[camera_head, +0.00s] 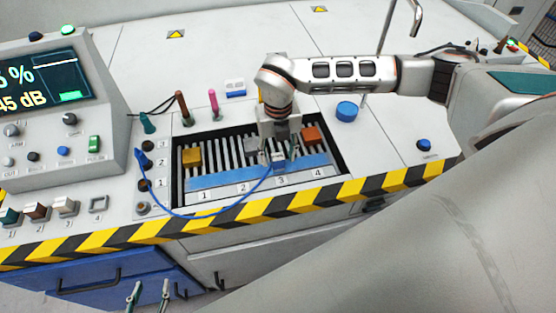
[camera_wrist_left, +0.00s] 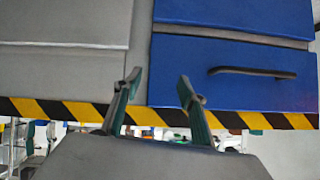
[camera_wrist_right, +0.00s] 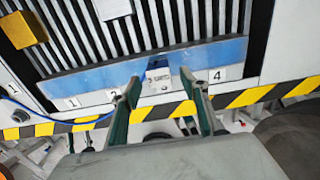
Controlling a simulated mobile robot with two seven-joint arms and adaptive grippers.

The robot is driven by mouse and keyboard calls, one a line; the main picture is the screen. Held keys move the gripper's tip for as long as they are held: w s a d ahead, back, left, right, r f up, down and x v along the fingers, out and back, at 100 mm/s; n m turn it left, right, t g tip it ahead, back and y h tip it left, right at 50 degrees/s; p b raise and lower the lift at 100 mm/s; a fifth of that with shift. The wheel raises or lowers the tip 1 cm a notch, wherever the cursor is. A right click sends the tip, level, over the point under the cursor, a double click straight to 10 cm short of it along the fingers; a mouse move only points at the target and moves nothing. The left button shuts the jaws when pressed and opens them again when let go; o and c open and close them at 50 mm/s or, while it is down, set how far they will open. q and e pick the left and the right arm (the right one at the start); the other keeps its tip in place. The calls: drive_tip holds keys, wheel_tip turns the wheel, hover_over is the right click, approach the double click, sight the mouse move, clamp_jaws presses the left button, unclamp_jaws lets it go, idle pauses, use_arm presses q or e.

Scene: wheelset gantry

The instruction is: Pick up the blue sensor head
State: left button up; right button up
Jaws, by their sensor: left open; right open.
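A small block with blue and pale grey faces, which looks like the blue sensor head (camera_head: 277,158), is at slot 3 of the slatted bay; a blue cable (camera_head: 180,214) runs toward it. My right gripper (camera_head: 285,155) is open and low over it. In the right wrist view the sensor head (camera_wrist_right: 158,77) shows beyond and between the open fingertips (camera_wrist_right: 160,85), with a gap to each finger. Contact cannot be made out. My left gripper (camera_head: 149,290) is open and empty, low in front of the bench; its fingers also show in the left wrist view (camera_wrist_left: 158,85).
Yellow (camera_head: 191,157), grey (camera_head: 254,146) and orange (camera_head: 310,136) blocks sit on the slats. Teal (camera_head: 148,123), brown (camera_head: 184,109) and pink (camera_head: 213,103) upright pieces stand behind. A display console (camera_head: 45,110) is left. A striped edge (camera_head: 110,236) and blue drawers (camera_head: 110,275) are in front.

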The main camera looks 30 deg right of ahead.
drive_tip(key=shift+f, duration=1.05)
drive_tip(key=c, duration=1.2)
clamp_jaws()
drive_tip(key=shift+r, duration=0.15)
